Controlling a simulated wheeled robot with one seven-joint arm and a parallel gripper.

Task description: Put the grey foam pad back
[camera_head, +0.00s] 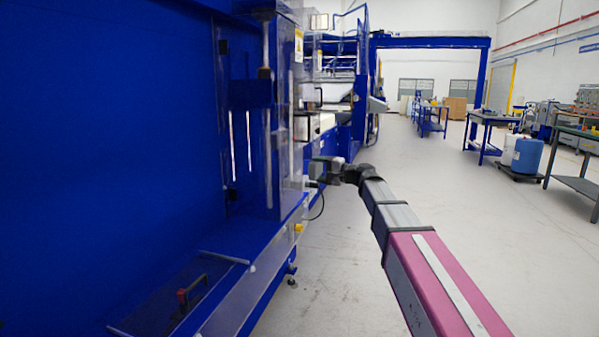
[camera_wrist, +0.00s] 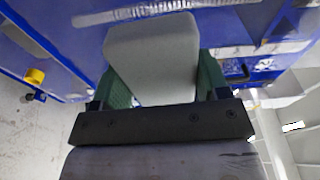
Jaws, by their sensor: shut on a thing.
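The grey foam pad (camera_wrist: 152,55) is a light grey block with rounded corners, seen in the wrist view. My gripper (camera_wrist: 160,85) is shut on it, with a green finger against each side. In the head view my gripper (camera_head: 314,172) is at the end of my outstretched arm, beside the blue machine's edge; the pad is too small there to make out clearly. The pad is held in the air, apart from the machine's surfaces as far as the wrist view shows.
The large blue machine (camera_head: 110,130) fills the left, with a clear guard panel (camera_head: 285,130) and a ledge with a red-and-black handle (camera_head: 190,290). A yellow knob (camera_wrist: 36,77) juts out near my gripper.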

